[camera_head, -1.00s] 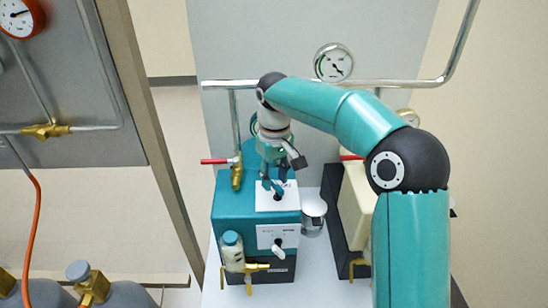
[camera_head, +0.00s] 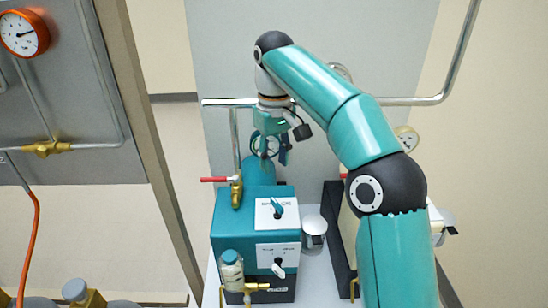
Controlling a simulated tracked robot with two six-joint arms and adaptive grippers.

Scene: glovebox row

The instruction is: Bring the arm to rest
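My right arm (camera_head: 310,83) is teal with black joints. It comes in from the lower right and bends over the teal pump unit (camera_head: 228,218). Its gripper (camera_head: 269,157) hangs pointing down above the back of the unit, clear of the teal knob (camera_head: 277,208) on the white top panel. The fingers look apart, with nothing visible between them. My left arm and gripper are not in view.
A red-handled brass valve (camera_head: 237,190) stands left of the gripper. A small bottle (camera_head: 231,270) is at the unit's front left, and a metal cup (camera_head: 314,230) at its right. A horizontal pipe (camera_head: 412,101) runs behind the arm. A panel with an orange gauge (camera_head: 24,34) is at left.

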